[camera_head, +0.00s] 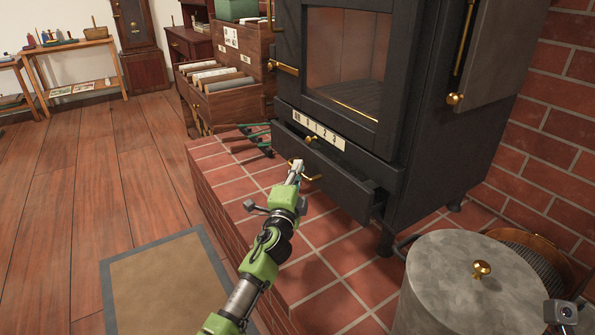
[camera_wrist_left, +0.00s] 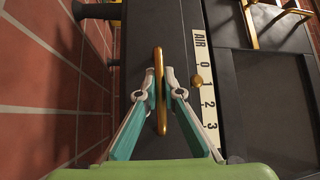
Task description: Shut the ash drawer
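The ash drawer (camera_head: 333,178) is a dark metal drawer low in the black stove, under the numbered AIR strip. It stands partly pulled out, with a gap showing behind its front. Its brass handle (camera_head: 312,178) is on the front face. My left gripper (camera_head: 297,165) is at this handle. In the left wrist view, the handle (camera_wrist_left: 158,60) runs between the two fingertips of my left gripper (camera_wrist_left: 160,88), which are closed in on both sides of it. The drawer front (camera_wrist_left: 140,30) lies just beyond the fingers.
The stove (camera_head: 425,110) stands on a raised brick hearth (camera_head: 325,285). A grey lidded bin (camera_head: 450,290) with a brass knob stands at the lower right. A wooden crate (camera_head: 235,103) is left of the stove. The wood floor at left is mostly clear, with a mat (camera_head: 165,280).

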